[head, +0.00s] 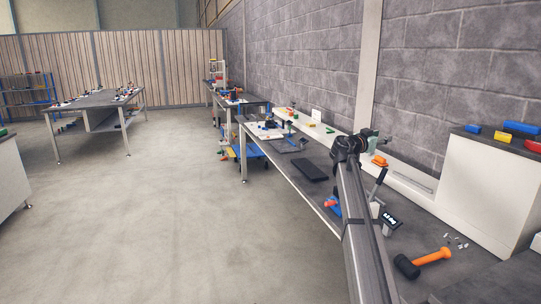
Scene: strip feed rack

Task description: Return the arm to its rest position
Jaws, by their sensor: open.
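My arm reaches up from the bottom of the head view, over the long workbench (283,157) along the brick wall. My gripper (377,138) is at the far end of the arm, small and dark, beyond the black joint, and points to the right. It is open. I see nothing held in it, though its fingertips are too small to make out well. It appears in front of the wall side of the bench, and its height above the bench top is hard to judge.
On the bench are a black tray (310,170), an orange-handled hammer (424,262), a small display (391,221) and an upright black handle (377,183). A white cabinet (487,190) carries coloured bins at right. Another table (95,99) stands far left. The floor at left is clear.

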